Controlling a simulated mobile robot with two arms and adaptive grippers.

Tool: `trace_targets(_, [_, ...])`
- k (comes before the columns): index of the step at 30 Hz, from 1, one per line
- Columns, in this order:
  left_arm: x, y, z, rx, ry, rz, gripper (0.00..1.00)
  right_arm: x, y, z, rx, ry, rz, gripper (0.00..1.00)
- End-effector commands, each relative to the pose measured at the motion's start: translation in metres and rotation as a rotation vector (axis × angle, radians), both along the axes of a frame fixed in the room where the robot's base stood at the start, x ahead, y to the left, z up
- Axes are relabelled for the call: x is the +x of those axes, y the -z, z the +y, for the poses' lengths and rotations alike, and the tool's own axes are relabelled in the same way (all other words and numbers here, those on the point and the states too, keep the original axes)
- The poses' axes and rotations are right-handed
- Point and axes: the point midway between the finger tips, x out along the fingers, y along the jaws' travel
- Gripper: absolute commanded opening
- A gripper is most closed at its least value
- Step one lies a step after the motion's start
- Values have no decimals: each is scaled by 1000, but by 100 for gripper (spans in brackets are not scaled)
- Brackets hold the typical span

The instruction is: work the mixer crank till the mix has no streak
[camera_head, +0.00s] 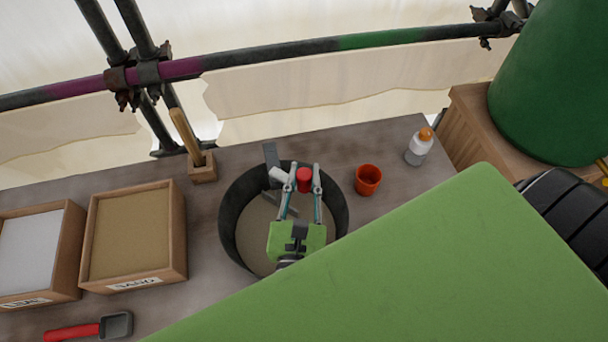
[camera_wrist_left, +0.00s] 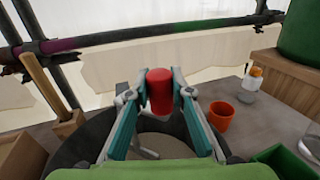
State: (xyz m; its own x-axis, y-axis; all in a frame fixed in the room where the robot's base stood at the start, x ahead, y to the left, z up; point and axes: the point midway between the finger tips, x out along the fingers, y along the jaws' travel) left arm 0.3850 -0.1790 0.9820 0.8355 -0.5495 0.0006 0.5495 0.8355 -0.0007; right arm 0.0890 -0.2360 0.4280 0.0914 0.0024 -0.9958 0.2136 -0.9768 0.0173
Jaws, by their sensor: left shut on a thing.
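The mixer is a dark round tub (camera_head: 228,222) on the table, with a plain grey-beige mix (camera_head: 250,232) inside. No streak shows in the visible part; my gripper hides the rest. The crank has a red knob (camera_head: 304,174) above the tub's far side, and a grey bracket (camera_head: 271,155) stands at the rim. My left gripper (camera_head: 304,182) reaches over the tub with its fingers on both sides of the red knob, shut on it. The left wrist view also shows the knob (camera_wrist_left: 160,92) upright between the fingertips. My right gripper is not in view.
An orange cup (camera_head: 368,180) and a bottle with an orange cap (camera_head: 419,147) stand right of the tub. A sand box (camera_head: 135,235), a lime box (camera_head: 35,255) and a red-handled scoop (camera_head: 90,328) are at left. A wooden-handled tool (camera_head: 186,135) stands behind. Scaffold pipes (camera_head: 260,55) cross the back.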

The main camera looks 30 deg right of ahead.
Motion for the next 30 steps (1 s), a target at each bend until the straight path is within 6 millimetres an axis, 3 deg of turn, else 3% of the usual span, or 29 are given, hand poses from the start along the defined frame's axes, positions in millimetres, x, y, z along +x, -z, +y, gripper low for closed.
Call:
trace_targets(2, [0, 1, 0, 1, 0, 2, 0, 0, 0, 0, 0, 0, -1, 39])
trace_targets(3, [0, 2, 0, 1, 0, 2, 31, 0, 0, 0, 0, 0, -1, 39])
trace_targets(4, [0, 1, 0, 1, 0, 2, 38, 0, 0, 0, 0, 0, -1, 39])
trace_targets(17, [-5, 1, 4, 2, 0, 1, 38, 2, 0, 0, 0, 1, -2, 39])
trace_targets(30, [-76, 2, 50, 4, 3, 2, 38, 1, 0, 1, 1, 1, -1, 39])
